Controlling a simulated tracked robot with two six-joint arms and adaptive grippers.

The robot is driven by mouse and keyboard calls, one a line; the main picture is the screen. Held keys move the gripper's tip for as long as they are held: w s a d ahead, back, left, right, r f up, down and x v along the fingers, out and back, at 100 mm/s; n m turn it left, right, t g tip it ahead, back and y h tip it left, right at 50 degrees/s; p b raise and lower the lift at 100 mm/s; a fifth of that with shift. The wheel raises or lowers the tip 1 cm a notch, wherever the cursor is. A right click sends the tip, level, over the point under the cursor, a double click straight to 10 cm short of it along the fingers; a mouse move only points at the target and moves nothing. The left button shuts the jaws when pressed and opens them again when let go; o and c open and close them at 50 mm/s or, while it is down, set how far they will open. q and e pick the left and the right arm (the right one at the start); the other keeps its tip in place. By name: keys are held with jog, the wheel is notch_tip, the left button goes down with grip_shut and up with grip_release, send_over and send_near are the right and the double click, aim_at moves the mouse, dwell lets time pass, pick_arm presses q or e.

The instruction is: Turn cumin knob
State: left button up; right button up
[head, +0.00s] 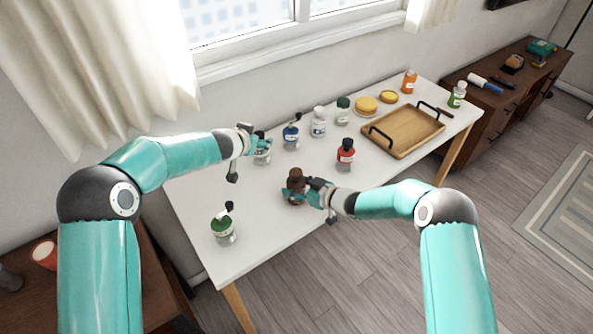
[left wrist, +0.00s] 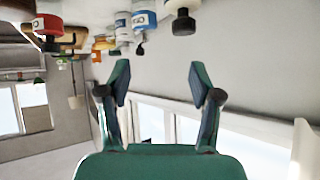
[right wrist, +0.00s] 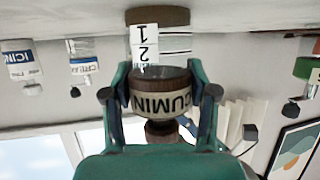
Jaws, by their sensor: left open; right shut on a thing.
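The cumin grinder (head: 295,178) is a brown-topped jar on the near middle of the white table. In the right wrist view the cumin grinder (right wrist: 150,106) shows upside down with a CUMIN band, a brown knob and a white strip marked 1 and 2. My right gripper (head: 308,191) is shut on it, with fingers on both sides of its banded part; the right wrist view also shows this gripper (right wrist: 158,85). My left gripper (head: 254,143) is open at a jar (head: 263,155) at the table's back left. In the left wrist view its fingers (left wrist: 157,80) are apart and empty.
A red-labelled bottle (head: 345,153) stands right of the cumin grinder. A green-labelled jar (head: 223,229) is at the near left. Blue (head: 291,136) and white (head: 319,121) bottles stand behind. A wooden tray (head: 404,134) is at the right. The table's near edge is clear.

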pick_arm(q)
jog(key=a+n+g+y, duration=0.1)
jog(key=a+n+y, duration=0.2)
jog(key=n+g, duration=0.2)
jog(key=g, duration=0.3)
send_near(295, 171)
jog(key=x, duration=0.9)
jog(key=shift+d+f, duration=0.1)
jog(key=shift+d, duration=0.05)
jog(key=c, duration=1.2)
jog(key=shift+o, duration=0.2)
jog(key=shift+m+h, duration=0.9)
jog(key=shift+m, duration=1.7)
